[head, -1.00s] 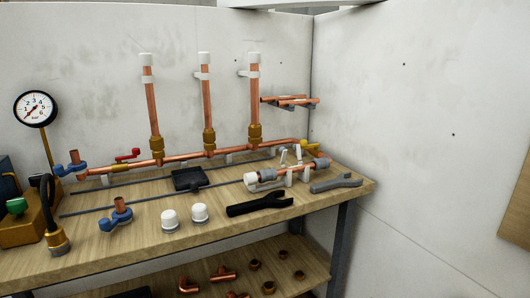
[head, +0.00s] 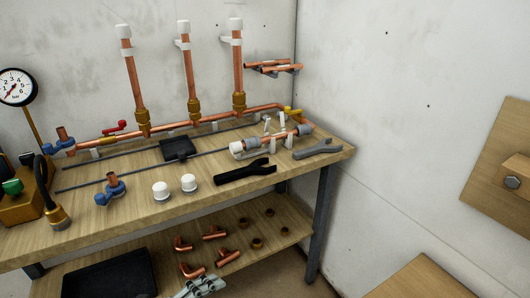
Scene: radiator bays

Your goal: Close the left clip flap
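A short copper pipe (head: 273,142) lies near the right end of the bench, with a white fitting (head: 237,149) at its left end and a grey collar (head: 305,130) at its right end. It rests in white clips. Two thin white flaps stand up beside it: the left clip flap (head: 267,125) and the right flap (head: 283,122). Both look raised, not folded over the pipe. They are small, so their hinges cannot be made out.
On the wooden bench (head: 130,217) a black wrench-like tool (head: 245,172) and a grey one (head: 316,149) lie close to the short pipe. White caps (head: 161,190) stand to the left. Upright copper pipes (head: 190,85) rise behind. A shelf (head: 285,243) with fittings is below.

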